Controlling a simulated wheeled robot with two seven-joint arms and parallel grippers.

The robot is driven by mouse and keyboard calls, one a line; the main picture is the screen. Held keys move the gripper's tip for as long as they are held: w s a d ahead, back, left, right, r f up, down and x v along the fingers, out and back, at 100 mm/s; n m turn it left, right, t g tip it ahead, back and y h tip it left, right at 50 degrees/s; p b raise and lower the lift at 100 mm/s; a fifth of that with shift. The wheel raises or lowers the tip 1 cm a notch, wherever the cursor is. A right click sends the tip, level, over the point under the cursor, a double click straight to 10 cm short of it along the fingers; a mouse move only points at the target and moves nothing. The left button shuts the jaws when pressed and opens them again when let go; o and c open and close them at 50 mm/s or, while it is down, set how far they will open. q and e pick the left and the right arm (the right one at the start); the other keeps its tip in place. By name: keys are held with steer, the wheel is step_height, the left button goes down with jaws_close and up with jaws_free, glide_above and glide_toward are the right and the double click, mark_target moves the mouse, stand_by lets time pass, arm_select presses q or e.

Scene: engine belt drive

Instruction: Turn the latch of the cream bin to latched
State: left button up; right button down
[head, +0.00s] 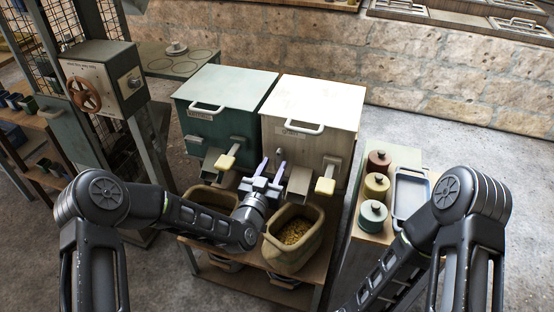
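The cream bin (318,100) stands on the wooden bench, its lid closed with a white handle on top. A small grey upright piece (280,154), which looks like its latch, is on the left of its front face. My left gripper (271,165) is just in front of and below that piece, its two purple-tipped fingers apart, with nothing seen between them. I cannot tell whether a finger touches the latch. The cream bin's chute (299,180) and yellow-handled lever (325,184) are to the right. My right gripper is out of view.
A green bin (222,98) stands close on the left, with its own yellow-handled lever (228,160). A tan tub of grain (293,237) sits below the cream bin's chute. Lidded jars (373,215) and a grey tray (411,195) stand on the right table.

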mark_target(278, 157)
arm_select(q)
steer(key=shift+x, duration=1.8)
jaws_close()
